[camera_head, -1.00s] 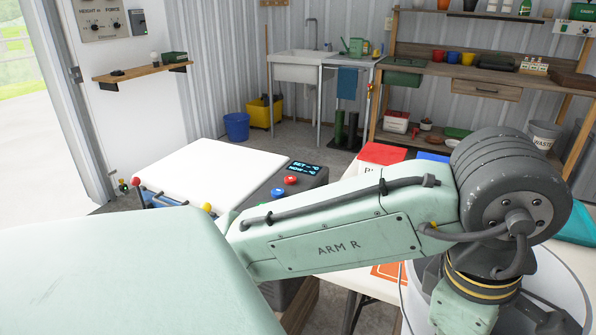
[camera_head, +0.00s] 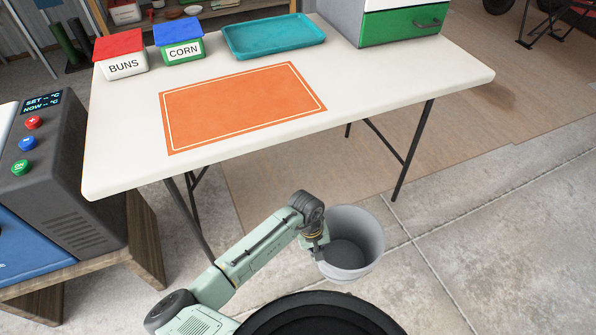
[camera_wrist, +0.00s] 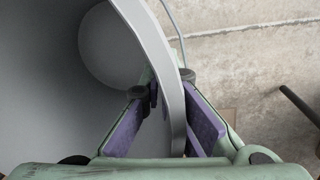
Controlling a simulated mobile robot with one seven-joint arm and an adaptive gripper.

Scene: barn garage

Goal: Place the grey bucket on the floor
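The grey bucket (camera_head: 366,235) is upright and appears to stand on the concrete floor beside my base, in front of the white table; a small gap underneath would be hard to see. My gripper (camera_head: 318,252) is low at the bucket's left rim. In the wrist view, my gripper (camera_wrist: 170,95) straddles the wall of the bucket (camera_wrist: 45,85), one finger inside and one outside. The purple pads stand apart with visible space beside the thin wall, so the gripper looks open around it. The bucket looks empty inside.
A white table (camera_head: 400,80) carries an orange mat (camera_head: 240,105), a teal tray (camera_head: 275,37), a BUNS box (camera_head: 122,60) and a CORN box (camera_head: 180,45). Its dark legs (camera_head: 410,155) stand behind the bucket. A grey machine (camera_head: 60,180) is at left. Bare floor (camera_head: 490,230) lies right.

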